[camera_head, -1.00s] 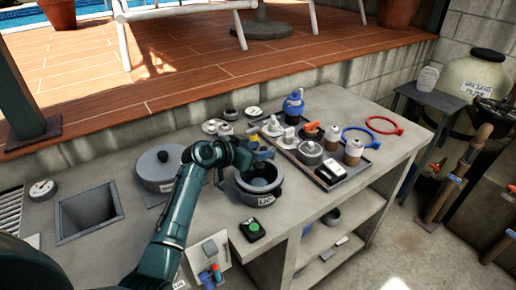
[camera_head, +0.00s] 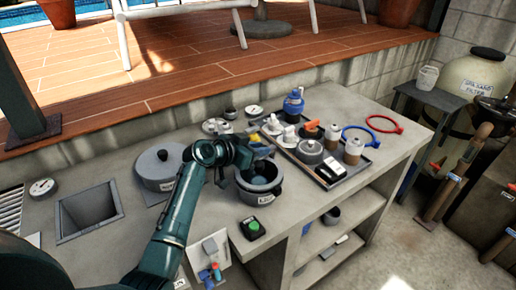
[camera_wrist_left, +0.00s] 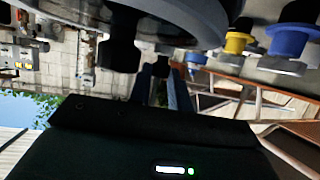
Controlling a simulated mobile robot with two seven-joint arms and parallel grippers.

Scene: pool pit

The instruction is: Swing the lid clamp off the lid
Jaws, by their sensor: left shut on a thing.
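A dark grey round pot (camera_head: 259,196) with a white label stands on the counter, left of the tray. My left gripper (camera_head: 262,152) is over its far rim, and my forearm comes in from the left. In the left wrist view my gripper's fingers (camera_wrist_left: 165,82) are close together, below a large grey round rim (camera_wrist_left: 185,14). They are shut on a small dark part that looks like the lid clamp; the fingers mostly hide it. How the clamp sits against the lid is hidden. My right gripper is not in view.
A wide lidded pot (camera_head: 161,168) stands at left, beside a square sink opening (camera_head: 88,212). A tray (camera_head: 334,182) with several containers lies at right. A black box with a green button (camera_head: 253,227) is in front.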

